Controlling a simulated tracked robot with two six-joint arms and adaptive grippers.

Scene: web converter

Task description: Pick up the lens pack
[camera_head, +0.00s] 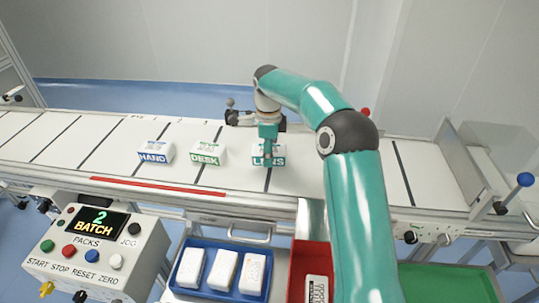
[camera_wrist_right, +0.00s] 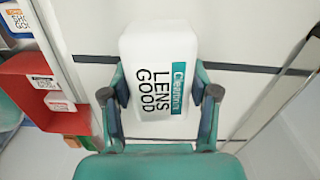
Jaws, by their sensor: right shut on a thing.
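The lens pack (camera_head: 268,159) is a white pack with a teal band on the conveyor belt, right of the desk pack. In the right wrist view the lens pack (camera_wrist_right: 158,70) shows the words LENS GOOD between the fingers. My right gripper (camera_head: 268,140) comes down on it from above. In the wrist view the right gripper (camera_wrist_right: 160,95) has a finger against each side of the pack, shut on it. Whether the pack is clear of the belt I cannot tell. My left gripper is not in view.
A hand pack (camera_head: 155,153) and a desk pack (camera_head: 207,156) sit to the left on the white belt (camera_head: 320,178). In front are a blue tray (camera_head: 222,247) with white packs, a red tray (camera_head: 297,262), a green tray (camera_head: 440,280) and a control box (camera_head: 90,245) reading 2 BATCH.

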